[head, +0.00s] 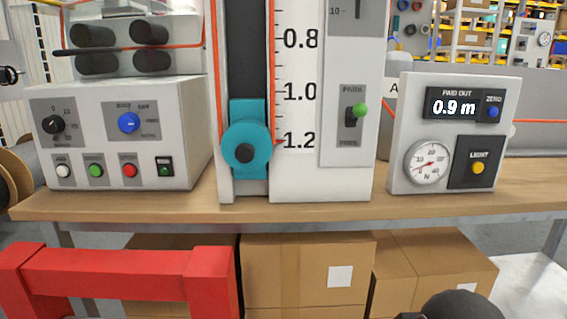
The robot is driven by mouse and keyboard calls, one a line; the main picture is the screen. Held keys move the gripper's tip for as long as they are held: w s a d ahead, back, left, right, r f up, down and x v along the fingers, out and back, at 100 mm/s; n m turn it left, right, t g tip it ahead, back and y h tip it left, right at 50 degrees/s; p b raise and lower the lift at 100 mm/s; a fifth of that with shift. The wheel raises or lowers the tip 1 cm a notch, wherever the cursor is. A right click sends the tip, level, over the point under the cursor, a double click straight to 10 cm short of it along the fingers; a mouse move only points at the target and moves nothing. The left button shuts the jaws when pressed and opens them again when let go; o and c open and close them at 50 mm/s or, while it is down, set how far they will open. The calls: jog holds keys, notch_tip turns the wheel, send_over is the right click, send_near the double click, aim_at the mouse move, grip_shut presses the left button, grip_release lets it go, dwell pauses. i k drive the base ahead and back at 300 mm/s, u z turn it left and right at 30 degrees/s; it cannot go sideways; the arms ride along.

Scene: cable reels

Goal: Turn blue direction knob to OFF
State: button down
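The blue direction knob (128,122) sits on a grey plate at the upper right of the white control box (190,130), in the left part of the head view. Small labels stand above it and to its lower right; they are too small to read surely. A pale mark shows on the knob's face, but I cannot tell which label it points to. Nothing touches the knob. My gripper is not in view.
A red frame (130,272) is in front, below the bench (300,208).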

aim_at(128, 122)
jog(key=u, duration=1.4)
